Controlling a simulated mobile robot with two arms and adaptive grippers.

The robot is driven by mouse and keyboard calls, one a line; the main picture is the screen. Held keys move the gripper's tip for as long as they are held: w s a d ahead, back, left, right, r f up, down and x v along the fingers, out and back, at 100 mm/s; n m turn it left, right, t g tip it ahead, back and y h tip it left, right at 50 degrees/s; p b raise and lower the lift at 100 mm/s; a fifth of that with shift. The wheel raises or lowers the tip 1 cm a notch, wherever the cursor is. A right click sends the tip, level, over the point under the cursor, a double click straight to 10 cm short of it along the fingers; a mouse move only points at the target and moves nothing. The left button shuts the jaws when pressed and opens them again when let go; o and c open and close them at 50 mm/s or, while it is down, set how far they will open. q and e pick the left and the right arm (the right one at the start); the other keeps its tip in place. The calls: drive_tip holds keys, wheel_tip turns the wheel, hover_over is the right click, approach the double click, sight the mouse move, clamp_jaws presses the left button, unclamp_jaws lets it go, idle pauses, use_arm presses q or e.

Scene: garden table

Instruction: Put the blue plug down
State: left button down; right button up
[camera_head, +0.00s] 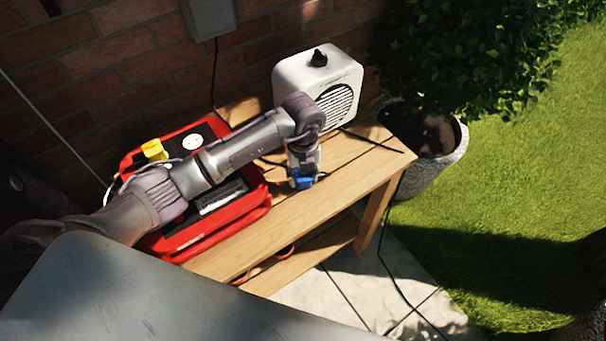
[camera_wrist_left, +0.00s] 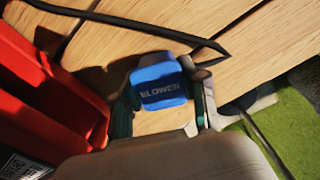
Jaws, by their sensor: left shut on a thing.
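The blue plug (camera_head: 301,182) is at my left gripper, over the wooden table (camera_head: 330,175) to the right of the red case. In the left wrist view, the plug (camera_wrist_left: 160,86) shows a face marked "BLOWER". My left gripper (camera_wrist_left: 162,100) is shut on it, with a finger on each side. My left arm reaches across the red case and points down at the table. I cannot tell whether the plug touches the boards. My right gripper is not in view.
A red case (camera_head: 255,205) with a yellow plug (camera_head: 154,149) on it lies left of my gripper. A white speaker-like box (camera_head: 300,72) stands behind. A black cable (camera_wrist_left: 110,20) crosses the table. Bare boards lie around the plug; the table's right edge drops to paving and grass.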

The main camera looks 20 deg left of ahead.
use_arm(q)
drive_tip(key=shift+f, duration=0.35)
drive_tip(key=c, duration=0.6)
unclamp_jaws()
drive_tip(key=shift+r, duration=0.2)
wheel_tip(320, 180, up, 13)
drive_tip(key=shift+f+b, duration=0.1)
drive_tip(key=shift+b, duration=0.25)
